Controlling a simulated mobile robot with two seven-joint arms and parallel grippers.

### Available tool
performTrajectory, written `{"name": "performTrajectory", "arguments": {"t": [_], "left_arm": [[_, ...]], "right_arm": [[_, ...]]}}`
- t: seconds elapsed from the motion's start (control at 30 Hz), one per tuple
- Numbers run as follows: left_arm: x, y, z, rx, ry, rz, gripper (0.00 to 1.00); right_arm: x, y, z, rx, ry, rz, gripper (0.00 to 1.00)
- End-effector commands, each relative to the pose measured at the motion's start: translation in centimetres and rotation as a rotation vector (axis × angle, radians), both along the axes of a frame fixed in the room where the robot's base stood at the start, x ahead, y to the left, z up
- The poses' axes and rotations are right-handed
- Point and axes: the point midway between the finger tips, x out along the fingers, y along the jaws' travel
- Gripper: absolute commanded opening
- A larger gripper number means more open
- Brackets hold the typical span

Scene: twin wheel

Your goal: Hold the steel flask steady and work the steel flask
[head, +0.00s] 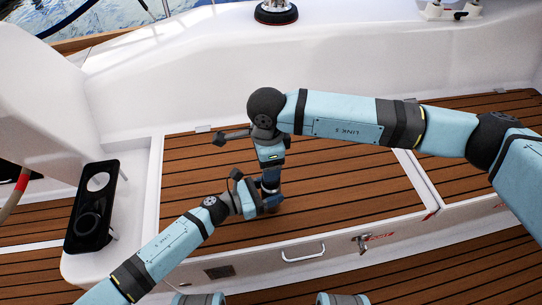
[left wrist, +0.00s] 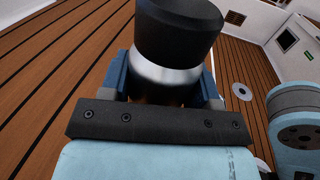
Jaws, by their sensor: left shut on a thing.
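The steel flask (left wrist: 165,75) fills the upper middle of the left wrist view, with a bright metal band and a wide black top. In the left wrist view the blue fingers of my left gripper (left wrist: 164,88) stand on both sides of it, shut on it. In the head view my left gripper (head: 268,203) is low over the wooden seat, and the flask is mostly hidden among the grippers. My right gripper (head: 270,178) points down from above, close to the left one. Its fingers are too small and covered to tell whether they are open or shut.
The slatted wooden seat (head: 350,180) is clear around the grippers. A black holder with round openings (head: 78,238) is at the left. A white locker front with a handle (head: 303,254) runs below the seat. A white wall (head: 200,95) rises behind.

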Motion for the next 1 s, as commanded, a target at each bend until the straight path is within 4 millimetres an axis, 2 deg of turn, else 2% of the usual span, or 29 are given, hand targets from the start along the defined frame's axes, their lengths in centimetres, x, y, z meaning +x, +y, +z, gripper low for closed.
{"name": "performTrajectory", "arguments": {"t": [0.1,0.2,0.4,0.83,1.0], "left_arm": [[0.0,0.0,0.0,0.0,0.0,0.0,0.0],[0.0,0.0,0.0,0.0,0.0,0.0,0.0],[0.0,0.0,0.0,0.0,0.0,0.0,0.0],[0.0,0.0,0.0,0.0,0.0,0.0,0.0],[0.0,0.0,0.0,0.0,0.0,0.0,0.0]], "right_arm": [[0.1,-0.3,0.4,-0.007,-0.003,0.261,0.7],[0.1,-0.5,0.6,-0.011,0.0,0.447,0.7],[0.1,-0.8,0.8,-0.015,0.004,0.675,0.7],[0.1,-0.9,0.8,-0.014,0.006,0.728,0.7],[0.1,-0.9,-0.2,-0.014,0.007,0.726,0.7]]}}
